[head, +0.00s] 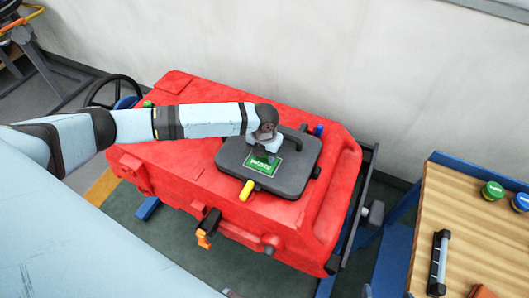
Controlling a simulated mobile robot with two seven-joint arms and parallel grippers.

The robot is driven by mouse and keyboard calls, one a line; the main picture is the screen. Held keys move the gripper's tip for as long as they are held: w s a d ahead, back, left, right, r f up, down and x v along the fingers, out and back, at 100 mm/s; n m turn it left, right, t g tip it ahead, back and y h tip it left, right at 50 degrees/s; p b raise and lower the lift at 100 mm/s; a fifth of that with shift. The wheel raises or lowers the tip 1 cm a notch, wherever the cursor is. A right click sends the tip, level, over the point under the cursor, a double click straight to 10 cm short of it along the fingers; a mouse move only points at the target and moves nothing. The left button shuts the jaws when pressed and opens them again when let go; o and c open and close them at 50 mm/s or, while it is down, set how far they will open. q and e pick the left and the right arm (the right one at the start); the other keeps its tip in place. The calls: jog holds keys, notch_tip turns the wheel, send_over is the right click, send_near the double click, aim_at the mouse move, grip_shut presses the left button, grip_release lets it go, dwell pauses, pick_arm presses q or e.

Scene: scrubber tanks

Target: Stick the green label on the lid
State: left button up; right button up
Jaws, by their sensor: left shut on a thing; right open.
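The black lid (290,178) lies on top of the red tank (190,175), with a dark handle at its back right and a yellow grip (247,190) at its front edge. The green label (262,166), with white lettering and a pale border, is at the middle of the lid. My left gripper (265,155) reaches over the lid from the left, pointing down, and is shut on the label's back part. The fingers hide part of the label. I cannot tell whether the label touches the lid. My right gripper is not in view.
A wooden-topped table (485,235) at the right holds a green-capped jar (492,190), a blue-capped jar (521,202) and a black-and-grey tool (438,262). A pale wall (340,70) stands behind the tank. A black wheel (113,90) is at the tank's left end.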

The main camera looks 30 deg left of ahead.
pick_arm(q)
jog(key=shift+r+p, duration=0.15)
jog(key=shift+p, duration=0.25)
dwell(0.3)
jog(key=o, duration=1.4)
jog(key=shift+r, duration=0.1)
jog(key=shift+r+p, duration=2.15)
jog(key=shift+r, duration=0.05)
jog(key=shift+r+p, duration=0.55)
jog(key=shift+r, duration=1.9)
